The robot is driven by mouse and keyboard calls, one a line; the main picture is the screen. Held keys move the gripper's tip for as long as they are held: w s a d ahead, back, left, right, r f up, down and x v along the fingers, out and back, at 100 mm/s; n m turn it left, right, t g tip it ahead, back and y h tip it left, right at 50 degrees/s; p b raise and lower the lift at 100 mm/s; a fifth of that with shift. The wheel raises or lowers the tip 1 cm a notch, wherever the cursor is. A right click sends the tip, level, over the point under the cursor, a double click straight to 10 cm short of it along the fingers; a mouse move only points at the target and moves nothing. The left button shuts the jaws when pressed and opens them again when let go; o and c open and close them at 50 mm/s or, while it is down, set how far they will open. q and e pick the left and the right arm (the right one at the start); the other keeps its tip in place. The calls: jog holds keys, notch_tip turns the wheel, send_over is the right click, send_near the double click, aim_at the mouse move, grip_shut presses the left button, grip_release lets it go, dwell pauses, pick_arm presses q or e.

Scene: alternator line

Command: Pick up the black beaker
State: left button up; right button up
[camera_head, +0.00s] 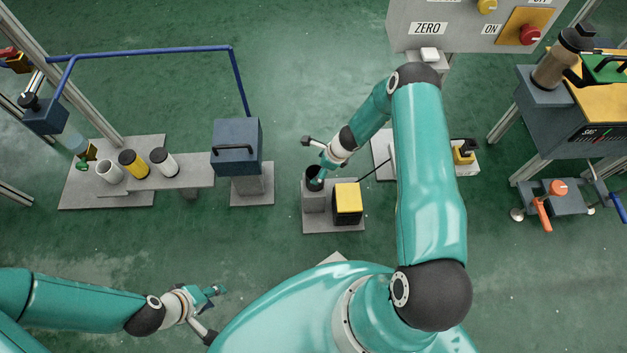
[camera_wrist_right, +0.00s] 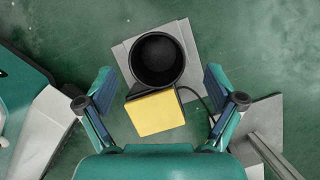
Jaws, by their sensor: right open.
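The black beaker (camera_head: 311,185) stands upright on a grey block near the middle of the head view. In the right wrist view the beaker (camera_wrist_right: 158,60) shows its round open mouth, empty inside. My right gripper (camera_head: 319,177) is over the beaker and hides part of it in the head view. In the right wrist view the gripper's (camera_wrist_right: 158,75) fingers are spread wide, left and right of the beaker, with gaps on both sides. My left gripper (camera_head: 216,291) hangs low at the left over the floor, far from the beaker; its fingers are too small to read.
A yellow-topped box (camera_head: 347,203) stands right beside the beaker, with a dark cable. A blue-grey box with a handle (camera_head: 236,147) is to the left. White (camera_head: 110,171), yellow (camera_head: 133,163) and black-and-white (camera_head: 163,161) cups stand further left. A control panel (camera_head: 465,30) is behind.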

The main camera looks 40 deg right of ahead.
jog(key=b, duration=0.1)
send_over(315, 174)
jog(key=s+a, duration=0.2)
notch_tip(315, 174, down, 4)
jog(key=shift+d+f, duration=0.15)
jog(key=shift+f, duration=0.1)
jog(key=c, duration=1.3)
